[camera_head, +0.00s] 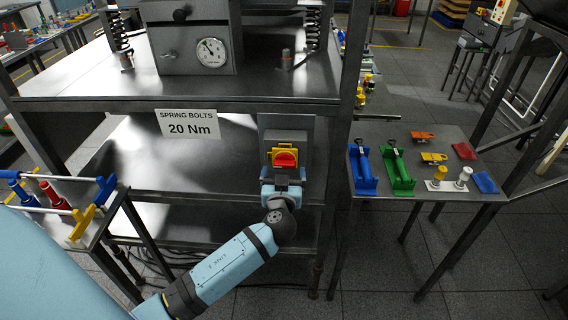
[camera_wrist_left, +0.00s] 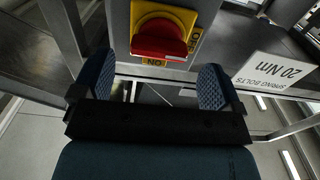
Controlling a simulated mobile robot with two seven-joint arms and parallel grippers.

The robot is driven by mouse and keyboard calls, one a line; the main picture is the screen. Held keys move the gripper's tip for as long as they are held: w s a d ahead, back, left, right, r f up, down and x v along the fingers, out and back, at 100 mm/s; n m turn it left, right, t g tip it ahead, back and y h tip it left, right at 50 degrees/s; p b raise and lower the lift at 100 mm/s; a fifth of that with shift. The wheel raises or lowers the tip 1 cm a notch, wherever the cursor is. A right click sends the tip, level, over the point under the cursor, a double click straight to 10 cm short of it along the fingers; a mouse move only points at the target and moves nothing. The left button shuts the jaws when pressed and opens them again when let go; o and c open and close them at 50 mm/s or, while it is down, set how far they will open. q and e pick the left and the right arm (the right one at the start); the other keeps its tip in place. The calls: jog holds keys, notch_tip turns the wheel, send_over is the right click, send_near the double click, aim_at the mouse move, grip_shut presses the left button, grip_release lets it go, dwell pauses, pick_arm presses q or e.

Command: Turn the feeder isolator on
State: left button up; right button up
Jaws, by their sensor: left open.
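The feeder isolator is a grey box (camera_head: 298,132) on the middle shelf of the metal rack. Its front has a yellow plate (camera_head: 301,149) with a red rotary knob (camera_head: 285,158). In the left wrist view the knob (camera_wrist_left: 158,38) is close, with an upside-down ON label below it and an OFF label to its right. My left gripper (camera_head: 283,178) is open just below and in front of the knob. Its two fingers (camera_wrist_left: 157,82) stand apart with nothing between them. My right gripper is not in view.
A "SPRING BOLTS 20 Nm" sign (camera_head: 188,123) hangs left of the isolator. A pressure gauge (camera_head: 211,52) is on the shelf above. A right side table (camera_head: 432,139) holds blue and green tools. A left table holds a rack of coloured handles (camera_head: 52,194).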

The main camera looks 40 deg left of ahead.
aim_at(285, 163)
pick_arm(q)
jog(key=shift+x, duration=1.25)
jog(key=c, duration=0.9)
jog(key=shift+c, duration=0.2)
